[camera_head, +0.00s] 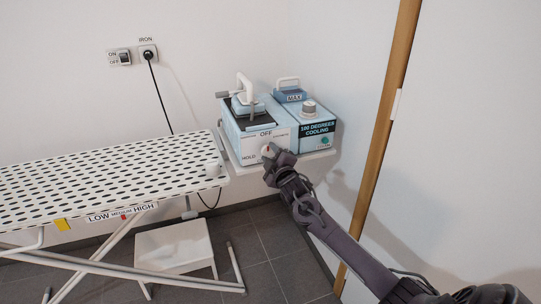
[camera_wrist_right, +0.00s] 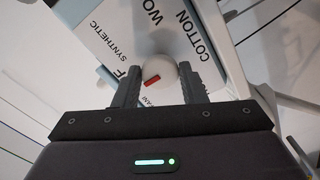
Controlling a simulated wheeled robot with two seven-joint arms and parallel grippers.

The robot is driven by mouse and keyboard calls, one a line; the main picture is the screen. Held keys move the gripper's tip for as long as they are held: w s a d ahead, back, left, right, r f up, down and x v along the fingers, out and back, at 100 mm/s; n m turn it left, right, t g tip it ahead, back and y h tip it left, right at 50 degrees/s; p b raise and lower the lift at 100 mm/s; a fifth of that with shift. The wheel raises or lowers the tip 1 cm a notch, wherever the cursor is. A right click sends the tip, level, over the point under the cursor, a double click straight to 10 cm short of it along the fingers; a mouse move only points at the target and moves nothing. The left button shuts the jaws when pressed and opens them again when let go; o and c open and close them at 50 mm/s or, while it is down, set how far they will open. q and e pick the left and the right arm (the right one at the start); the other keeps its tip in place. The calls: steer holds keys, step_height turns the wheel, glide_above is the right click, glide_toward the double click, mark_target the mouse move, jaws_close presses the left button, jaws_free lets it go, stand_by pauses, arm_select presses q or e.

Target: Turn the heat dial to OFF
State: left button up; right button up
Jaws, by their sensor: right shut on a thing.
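The heat dial is a white round knob (camera_wrist_right: 161,68) with a red mark, on the front panel of the light-blue iron station (camera_head: 254,147). My right gripper (camera_wrist_right: 158,78) is shut on the dial, one finger on each side. In the right wrist view the red mark sits on the knob's lower left part. Printed labels around it include SYNTHETIC, COTTON and part of WOOL; the end of OFF is partly hidden by a finger. In the head view my right gripper (camera_head: 271,154) covers much of the dial, with OFF above and HOLD at lower left. My left gripper is out of view.
An iron (camera_head: 246,100) rests on top of the station. A blue box (camera_head: 317,128) labelled 190 DEGREES COOLING stands beside it, both on a white shelf (camera_head: 319,155). A perforated ironing board (camera_head: 110,175) extends left. A wall switch (camera_head: 119,57) and plugged cord are behind.

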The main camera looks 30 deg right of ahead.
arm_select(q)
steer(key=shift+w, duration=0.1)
arm_select(e)
steer(key=o, duration=1)
steer(key=shift+c, duration=0.2)
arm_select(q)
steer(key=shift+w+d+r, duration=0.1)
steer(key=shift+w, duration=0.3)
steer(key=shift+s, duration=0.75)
arm_select(e)
steer(key=v, duration=0.7)
steer(key=shift+s, duration=0.4)
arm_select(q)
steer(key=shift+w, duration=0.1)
arm_select(e)
steer(key=shift+a, duration=0.1)
